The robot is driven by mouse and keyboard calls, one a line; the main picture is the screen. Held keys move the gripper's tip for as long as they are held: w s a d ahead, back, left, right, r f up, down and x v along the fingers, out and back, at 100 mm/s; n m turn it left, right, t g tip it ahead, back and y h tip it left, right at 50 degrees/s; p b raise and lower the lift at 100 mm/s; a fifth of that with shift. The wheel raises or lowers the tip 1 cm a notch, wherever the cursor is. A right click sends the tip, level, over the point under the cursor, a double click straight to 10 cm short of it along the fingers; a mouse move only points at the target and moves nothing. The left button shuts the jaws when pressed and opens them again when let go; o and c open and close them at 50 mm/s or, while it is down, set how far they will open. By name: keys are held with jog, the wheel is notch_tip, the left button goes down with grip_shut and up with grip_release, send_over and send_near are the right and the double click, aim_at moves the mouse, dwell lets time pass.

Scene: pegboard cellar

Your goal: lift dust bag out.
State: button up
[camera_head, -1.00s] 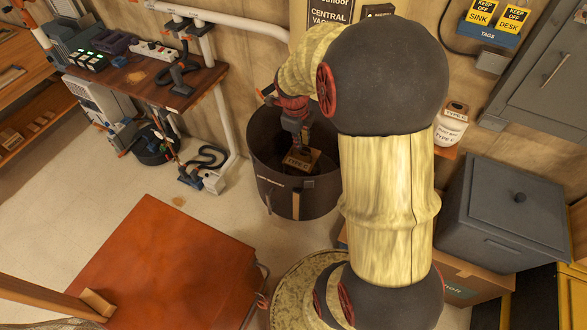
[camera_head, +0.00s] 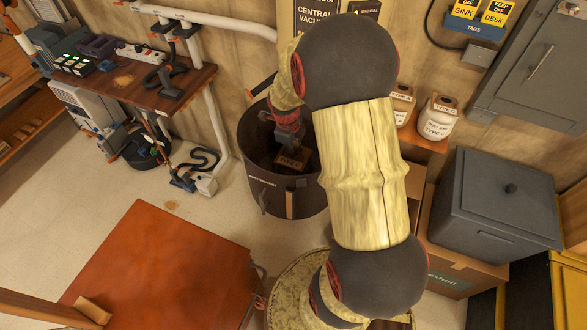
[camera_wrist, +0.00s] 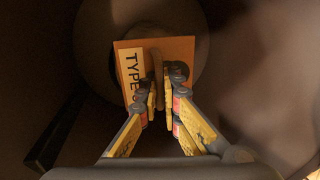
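The dust bag (camera_head: 292,160) shows a brown card collar marked TYPE C, down inside the dark round vacuum canister (camera_head: 262,192). In the wrist view the orange-brown card (camera_wrist: 183,50) lies ahead of my fingers, with its TYPE label at left and a dark round hole partly hidden at right. My gripper (camera_wrist: 160,103) has its two fingers close together on either side of a narrow brown tab standing up from the card. It appears shut on that tab. In the head view my gripper (camera_head: 289,140) is inside the canister, and the bag's lower part is hidden.
A grey lidded bin (camera_head: 500,215) and a cardboard box (camera_head: 455,268) stand at right. A red-brown tabletop (camera_head: 165,265) is at front left. Open floor lies left of the canister.

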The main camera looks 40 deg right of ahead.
jog(key=shift+w+r, duration=0.1)
grip_shut()
jog(key=shift+r, duration=0.25)
notch_tip(320, 180, up, 10)
jog(key=shift+f, duration=0.25)
jog(key=shift+r+p, duration=0.1)
jog(key=shift+p, duration=0.2)
notch_tip(320, 180, up, 14)
jog(key=p, duration=0.7)
dwell(1.2)
